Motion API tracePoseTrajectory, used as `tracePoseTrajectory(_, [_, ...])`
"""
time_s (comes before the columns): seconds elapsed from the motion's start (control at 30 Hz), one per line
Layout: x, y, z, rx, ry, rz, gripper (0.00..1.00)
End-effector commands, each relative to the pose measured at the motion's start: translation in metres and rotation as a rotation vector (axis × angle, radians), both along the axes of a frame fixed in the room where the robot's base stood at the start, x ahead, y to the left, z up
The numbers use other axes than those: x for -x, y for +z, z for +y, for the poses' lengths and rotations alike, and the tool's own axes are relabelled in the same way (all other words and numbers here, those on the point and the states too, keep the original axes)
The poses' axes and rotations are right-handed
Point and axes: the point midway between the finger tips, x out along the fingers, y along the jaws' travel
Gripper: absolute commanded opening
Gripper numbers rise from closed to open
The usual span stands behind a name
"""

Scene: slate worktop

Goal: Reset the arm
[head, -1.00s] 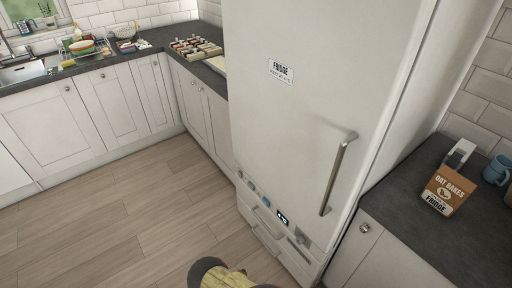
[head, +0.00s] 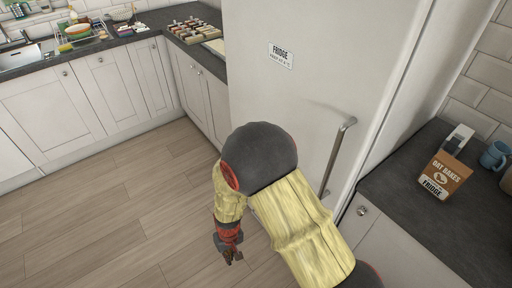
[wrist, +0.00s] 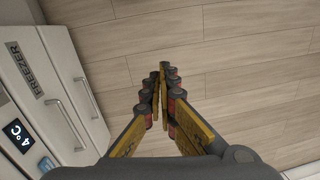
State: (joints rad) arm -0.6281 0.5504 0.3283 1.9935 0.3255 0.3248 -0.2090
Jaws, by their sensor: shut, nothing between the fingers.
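My arm, in a yellow sleeve with a dark grey elbow, rises in front of the fridge in the head view. My gripper (head: 230,255) hangs low over the wooden floor, left of the fridge's lower part. In the wrist view my gripper (wrist: 162,70) points at the floor, its fingertips together with nothing between them.
The white fridge (head: 290,95) stands close behind my arm, with a long metal handle (head: 337,158). Freezer drawers (wrist: 60,90) are at the left of the wrist view. An oat bakes box (head: 444,172) and blue mug (head: 494,155) stand on the right worktop (head: 430,220). The floor (head: 110,210) at left is clear.

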Motion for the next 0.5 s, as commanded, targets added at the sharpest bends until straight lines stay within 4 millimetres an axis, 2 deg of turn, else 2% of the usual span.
tracePoseTrajectory(0.03, [-0.002,0.029,-0.009,-0.003,-0.018,0.007,0.00])
tracePoseTrajectory(0.2, [0.007,0.108,-0.046,0.010,-0.076,0.043,0.00])
tracePoseTrajectory(0.5, [0.031,0.228,-0.123,0.036,-0.173,0.028,0.00])
